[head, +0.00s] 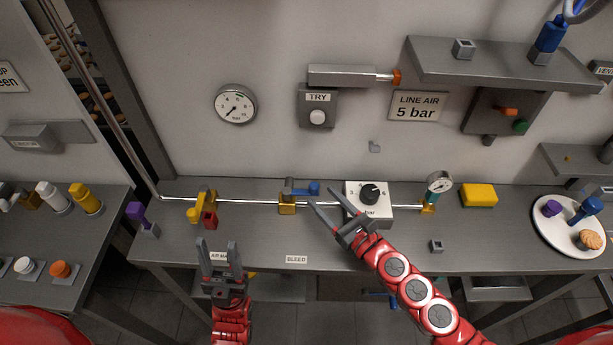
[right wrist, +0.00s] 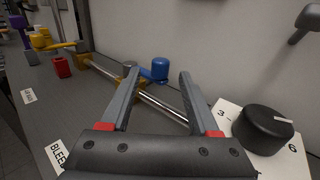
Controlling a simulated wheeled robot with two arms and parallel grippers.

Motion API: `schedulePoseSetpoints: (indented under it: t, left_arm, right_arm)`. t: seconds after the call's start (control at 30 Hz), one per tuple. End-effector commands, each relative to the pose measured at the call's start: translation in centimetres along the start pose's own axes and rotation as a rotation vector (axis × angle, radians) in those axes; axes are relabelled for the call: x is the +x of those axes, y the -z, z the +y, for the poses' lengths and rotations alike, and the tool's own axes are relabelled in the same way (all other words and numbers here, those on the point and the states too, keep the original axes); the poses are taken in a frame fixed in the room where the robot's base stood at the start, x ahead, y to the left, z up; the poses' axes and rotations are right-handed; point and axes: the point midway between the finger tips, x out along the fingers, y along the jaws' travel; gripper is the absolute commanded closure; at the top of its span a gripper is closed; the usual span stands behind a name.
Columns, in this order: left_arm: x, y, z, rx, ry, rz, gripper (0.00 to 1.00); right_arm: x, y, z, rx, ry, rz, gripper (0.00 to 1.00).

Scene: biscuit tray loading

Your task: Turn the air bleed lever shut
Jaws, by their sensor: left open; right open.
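The air bleed lever (head: 313,188) is a blue handle on a brass valve (head: 287,207) set in the pipe along the back of the bench. The handle points right, roughly along the pipe. In the right wrist view the blue handle (right wrist: 160,68) shows between and beyond the fingers, apart from them. My right gripper (head: 321,199) is open and empty, just right of the lever, fingers toward it. It also shows in the right wrist view (right wrist: 159,82). My left gripper (head: 218,243) is open and empty over the bench's front edge, left of the BLEED label (head: 297,259).
A regulator box with a black knob (head: 369,194) stands right of the lever, close to my right gripper. A yellow-handled valve (head: 203,205) with a red part (head: 210,219) is to the left.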

Motion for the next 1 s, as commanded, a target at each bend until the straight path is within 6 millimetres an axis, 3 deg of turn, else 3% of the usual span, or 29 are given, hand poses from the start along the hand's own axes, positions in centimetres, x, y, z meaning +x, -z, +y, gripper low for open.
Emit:
schedulePoseSetpoints:
  t: [0.4, 0.6, 0.87, 1.0]
  left_arm:
    - [2.6, 0.5, -0.1, 0.0, 0.0, 0.0, 0.5]
    - [2.9, 0.5, -0.1, 0.0, 0.0, 0.0, 0.5]
    - [2.9, 0.5, -0.1, 0.0, 0.0, 0.0, 0.5]
    - [2.9, 0.5, -0.1, 0.0, 0.0, 0.0, 0.5]
  right_arm:
    - [6.6, -0.5, -0.2, 0.001, 0.005, -0.004, 0.38]
    - [7.8, -0.1, -0.1, 0.001, 0.003, 0.0, 0.38]
    - [7.9, 0.1, 0.0, 0.001, 0.002, 0.001, 0.38]
    - [7.9, 0.0, 0.0, 0.001, 0.002, 0.0, 0.6]
